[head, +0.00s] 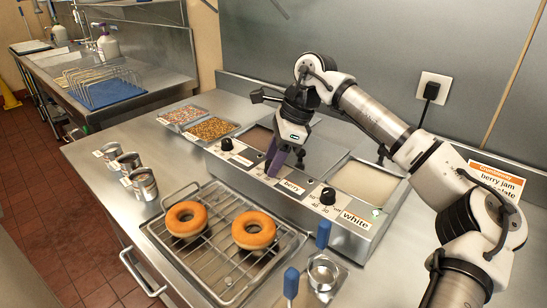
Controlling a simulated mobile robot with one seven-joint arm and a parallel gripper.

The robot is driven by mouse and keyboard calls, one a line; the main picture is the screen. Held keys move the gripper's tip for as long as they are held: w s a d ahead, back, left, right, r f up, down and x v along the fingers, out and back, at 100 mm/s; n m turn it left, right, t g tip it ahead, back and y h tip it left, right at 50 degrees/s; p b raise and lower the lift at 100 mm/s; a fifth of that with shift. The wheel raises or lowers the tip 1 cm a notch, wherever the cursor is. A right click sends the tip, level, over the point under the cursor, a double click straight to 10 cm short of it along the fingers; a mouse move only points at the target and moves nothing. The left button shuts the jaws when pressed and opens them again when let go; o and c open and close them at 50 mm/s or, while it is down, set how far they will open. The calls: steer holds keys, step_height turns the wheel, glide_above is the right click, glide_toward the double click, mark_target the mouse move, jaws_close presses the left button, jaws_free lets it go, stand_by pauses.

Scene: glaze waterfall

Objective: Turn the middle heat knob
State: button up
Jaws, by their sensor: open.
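The heated glaze unit (305,207) stands on the steel counter with dark knobs on its sloped front panel. The left knob (227,144) and the right knob (328,195) are plainly visible. The middle knob is hidden behind my gripper, above the "berry" label (291,187). My gripper (284,161) points down at the middle part of the panel, with purple-tipped fingers apart. I cannot tell whether the fingers are around the middle knob or touching it.
A wire rack (222,240) with two plain doughnuts (254,230) lies in front of the unit. Several metal cups (144,183) stand at the left. Topping trays (211,129) sit at the back left. A small steel cup (323,273) is at the front right.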

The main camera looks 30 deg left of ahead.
steer(key=v, duration=1.3)
steer(key=shift+r+b, duration=0.3)
steer(key=shift+b, duration=0.05)
